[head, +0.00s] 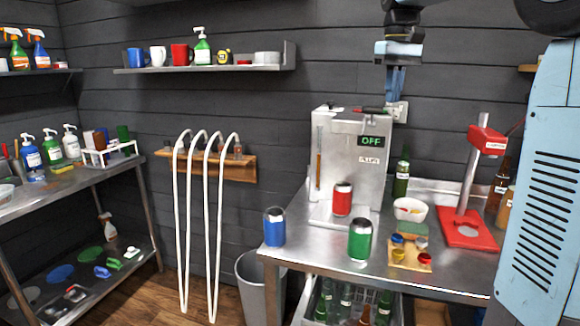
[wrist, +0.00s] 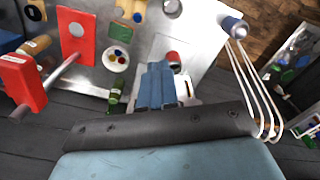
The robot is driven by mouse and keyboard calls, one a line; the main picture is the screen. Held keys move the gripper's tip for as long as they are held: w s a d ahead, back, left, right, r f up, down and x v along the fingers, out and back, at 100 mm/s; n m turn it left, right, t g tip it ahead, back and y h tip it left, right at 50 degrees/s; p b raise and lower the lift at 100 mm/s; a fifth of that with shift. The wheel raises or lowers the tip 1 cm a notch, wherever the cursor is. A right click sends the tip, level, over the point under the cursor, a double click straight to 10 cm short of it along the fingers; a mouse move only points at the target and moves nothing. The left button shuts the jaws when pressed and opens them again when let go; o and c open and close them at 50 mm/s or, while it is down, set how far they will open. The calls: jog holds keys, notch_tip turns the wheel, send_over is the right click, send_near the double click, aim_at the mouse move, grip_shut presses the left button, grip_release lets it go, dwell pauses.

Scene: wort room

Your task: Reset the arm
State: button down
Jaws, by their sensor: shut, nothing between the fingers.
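My gripper (head: 394,92) hangs at the top centre of the head view, pointing down, with its blue fingers together and empty. In the wrist view my gripper's blue fingers (wrist: 160,68) lie side by side, and nothing is held. They hide much of the filling machine there. A red can (head: 342,199) stands at the machine. A blue can (head: 274,227) and a green can (head: 360,240) stand near the steel table's (head: 440,281) front edge.
A red press (head: 464,232), a white bowl (head: 410,209), a block with coloured caps (head: 410,254) and a green bottle (head: 401,177) share the table. White hoses (head: 212,225) hang left of it, near a grey bin (head: 252,285).

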jog(key=s+f+m+t, duration=0.1)
jog(key=s+f+t, duration=0.1)
jog(key=s+f, duration=0.7)
jog(key=s+f+m+t, duration=0.1)
jog(key=s+f+t, duration=0.2)
jog(key=s+f, duration=0.6)
jog(key=s, duration=0.8)
jog(key=shift+s+a+f, duration=0.2)
jog(key=shift+s+f, duration=0.15)
jog(key=shift+f, duration=0.05)
